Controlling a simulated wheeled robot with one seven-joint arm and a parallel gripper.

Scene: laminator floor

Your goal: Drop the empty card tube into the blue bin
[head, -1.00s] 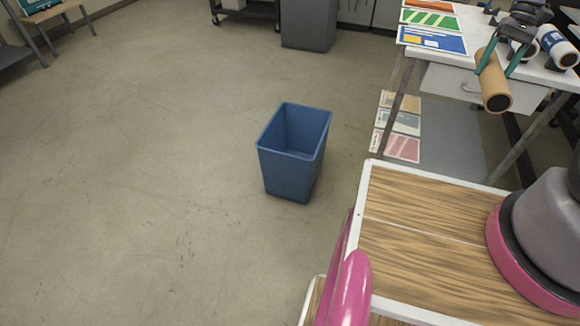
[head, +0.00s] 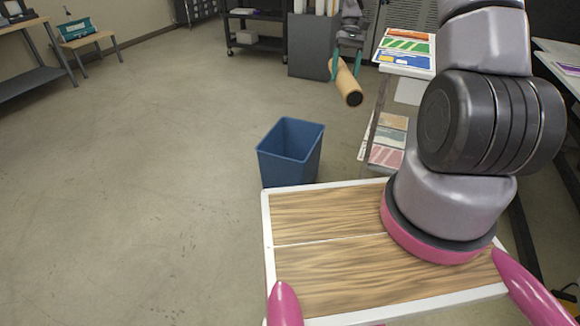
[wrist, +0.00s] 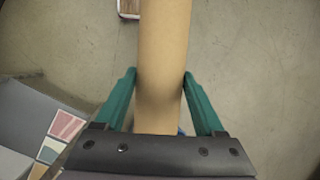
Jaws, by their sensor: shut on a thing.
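The tan card tube (head: 346,84) is held in the air by my gripper (head: 347,67), beyond and to the right of the blue bin in the head view. In the wrist view the tube (wrist: 163,60) runs between the two green fingers of my gripper (wrist: 160,85), which are shut on its sides. The blue bin (head: 303,168) stands upright on the floor with its open top showing; its lower front is hidden by my base. In the wrist view only a small bit of blue shows behind the tube.
A table with colourful printed sheets (head: 405,48) stands right of the tube, with more sheets (head: 388,140) on its lower shelf. A grey cabinet (head: 311,58) and a dark cart (head: 255,37) stand at the back. The floor (head: 170,150) left of the bin is clear.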

